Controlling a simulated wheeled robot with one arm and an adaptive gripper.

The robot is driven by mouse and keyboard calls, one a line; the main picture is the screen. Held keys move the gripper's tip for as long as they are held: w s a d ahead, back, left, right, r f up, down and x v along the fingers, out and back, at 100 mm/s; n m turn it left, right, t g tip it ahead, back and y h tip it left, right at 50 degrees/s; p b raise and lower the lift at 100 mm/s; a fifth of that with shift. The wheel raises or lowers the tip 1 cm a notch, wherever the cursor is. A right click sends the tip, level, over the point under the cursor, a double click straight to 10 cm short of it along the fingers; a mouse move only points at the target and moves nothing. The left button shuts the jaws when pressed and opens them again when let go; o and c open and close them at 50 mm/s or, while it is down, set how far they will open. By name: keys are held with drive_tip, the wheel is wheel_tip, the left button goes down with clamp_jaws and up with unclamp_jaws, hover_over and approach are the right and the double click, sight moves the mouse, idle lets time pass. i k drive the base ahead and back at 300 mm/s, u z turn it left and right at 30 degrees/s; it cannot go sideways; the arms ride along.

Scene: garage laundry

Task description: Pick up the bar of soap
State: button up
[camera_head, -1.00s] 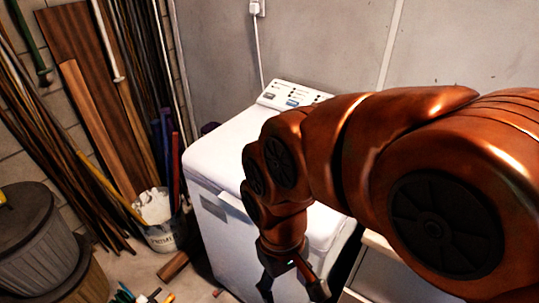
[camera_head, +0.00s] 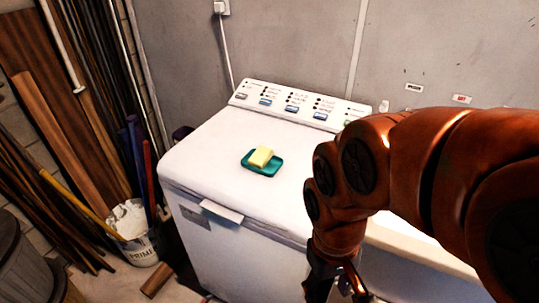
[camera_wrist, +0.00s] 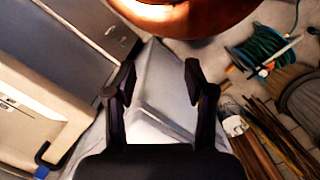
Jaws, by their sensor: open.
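The bar of soap (camera_head: 261,156) is pale yellow and lies in a teal soap dish (camera_head: 262,168) on top of the white washing machine (camera_head: 215,150). My gripper (camera_head: 337,297) is low in front of the washer, to the right of the soap and below the level of the lid. In the wrist view my gripper (camera_wrist: 160,80) has its two fingers spread apart with nothing between them. The soap does not show in the wrist view.
A control panel (camera_head: 295,104) runs along the washer's back edge. Wooden boards and poles (camera_head: 70,120) lean at the left, with a white bucket (camera_head: 138,247) below them. The lid around the dish is clear.

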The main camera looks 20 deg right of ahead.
sight(263, 154)
drive_tip(key=z, duration=0.05)
drive_tip(key=k, duration=1.3)
drive_tip(key=u, duration=0.5)
drive_tip(key=i, duration=0.8)
drive_tip(key=u, duration=1.15)
drive_tip(key=i, duration=0.25)
drive_tip(key=u, duration=0.3)
